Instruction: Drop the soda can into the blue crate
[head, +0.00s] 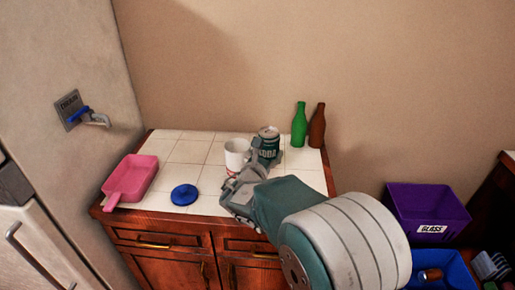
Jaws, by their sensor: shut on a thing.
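The soda can (268,143) is dark green with a pale top and lettering. It is upright at the back of the white-tiled counter, and its lower part is partly hidden by my gripper. My gripper (265,157) is shut on the can, reaching in from the lower right. I cannot tell whether the can touches the tiles. The blue crate (461,268) is low at the bottom right, partly cut off by the frame and partly behind my arm. A small brown and silver item (431,273) lies in it.
A white mug (236,154) stands just left of the can. Green (299,127) and brown (317,127) bottles stand behind right. A pink pan (131,178) and blue disc (184,195) are at left. A purple crate (427,207) labelled GLASS stands behind the blue crate.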

